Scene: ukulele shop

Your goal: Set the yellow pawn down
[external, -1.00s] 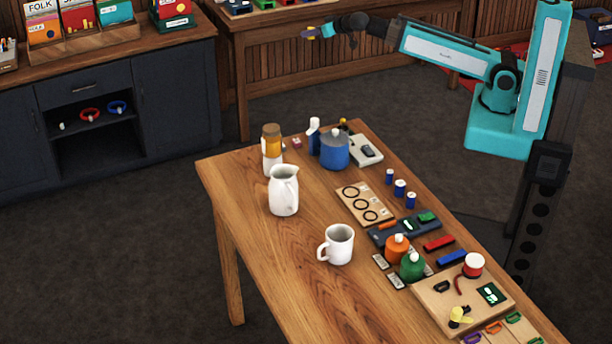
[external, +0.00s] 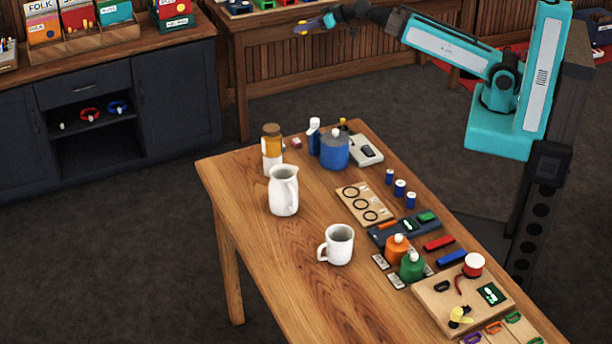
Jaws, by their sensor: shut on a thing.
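My gripper (external: 313,25) is at the upper middle of the external view, at the end of my outstretched arm. It is raised and shows in front of the back table. The pawn's shape and tilt are too small to tell. The wooden table (external: 262,238) stands below and nearer the camera, apart from the gripper.
The table holds a white pitcher (external: 283,191), a white mug (external: 337,244), a blue pot (external: 335,151), a bottle (external: 271,150) and a wooden board (external: 430,308). Its left front part is bare. A dark cabinet (external: 180,95) stands at the left.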

